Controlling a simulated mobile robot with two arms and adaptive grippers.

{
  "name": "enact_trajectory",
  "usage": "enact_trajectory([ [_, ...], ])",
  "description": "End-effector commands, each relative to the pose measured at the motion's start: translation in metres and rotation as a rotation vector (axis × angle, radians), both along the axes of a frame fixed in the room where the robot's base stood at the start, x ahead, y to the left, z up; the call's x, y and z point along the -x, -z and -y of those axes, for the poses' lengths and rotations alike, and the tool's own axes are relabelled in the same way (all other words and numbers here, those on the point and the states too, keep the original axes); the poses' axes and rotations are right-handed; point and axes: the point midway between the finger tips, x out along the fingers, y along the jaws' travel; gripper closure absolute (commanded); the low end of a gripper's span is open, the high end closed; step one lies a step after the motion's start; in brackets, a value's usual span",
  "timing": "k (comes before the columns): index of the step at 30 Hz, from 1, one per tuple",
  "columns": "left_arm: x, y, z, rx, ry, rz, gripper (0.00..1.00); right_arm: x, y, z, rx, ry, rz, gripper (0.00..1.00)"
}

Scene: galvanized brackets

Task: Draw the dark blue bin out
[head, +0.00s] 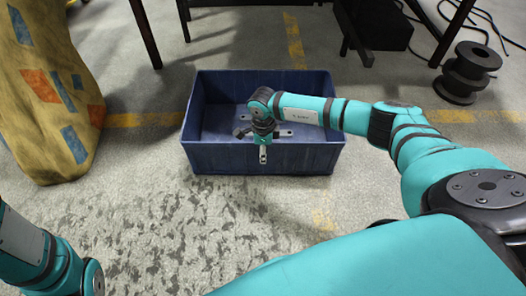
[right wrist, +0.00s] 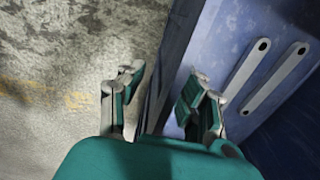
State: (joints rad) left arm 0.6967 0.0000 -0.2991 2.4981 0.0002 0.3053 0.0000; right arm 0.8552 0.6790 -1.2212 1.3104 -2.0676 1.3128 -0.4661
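The dark blue bin (head: 215,158) stands upright on the concrete floor in the middle of the head view. A few grey metal brackets (head: 286,133) lie inside; two slotted ones (right wrist: 278,78) show in the right wrist view. My right gripper (head: 263,152) points down at the bin's near wall. In the right wrist view, its fingers (right wrist: 165,76) are apart, one outside and one inside the bin wall (right wrist: 176,55), with gaps visible beside the wall. My left arm shows at the lower left of the head view, but its gripper is out of frame.
A tan sack with coloured patches (head: 45,90) stands at the left. A black spool (head: 466,72) stands at the right near loose cables. Dark table legs (head: 145,35) and a black box (head: 378,25) are behind the bin. The floor in front of the bin is clear.

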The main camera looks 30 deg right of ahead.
Motion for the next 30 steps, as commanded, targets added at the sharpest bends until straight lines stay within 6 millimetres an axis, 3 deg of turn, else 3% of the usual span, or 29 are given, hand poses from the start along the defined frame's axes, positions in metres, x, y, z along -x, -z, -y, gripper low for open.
enact_trajectory([
  [5,0.0,0.0,0.0,0.0,0.001,-0.001,1.0,-0.001,-0.018,0.001,-0.001,0.0,0.003,0.66],
  [18,-0.001,0.001,0.0,-0.001,0.0,-0.004,1.0,-0.001,-0.104,0.0,0.0,0.0,0.004,0.66],
  [24,-0.001,0.001,0.0,-0.001,0.0,-0.005,1.0,0.0,-0.119,0.0,0.0,0.001,0.0,0.66],
  [30,-0.001,0.001,0.0,-0.001,0.0,-0.005,1.0,0.0,-0.12,0.0,0.0,0.0,-0.001,0.66],
])
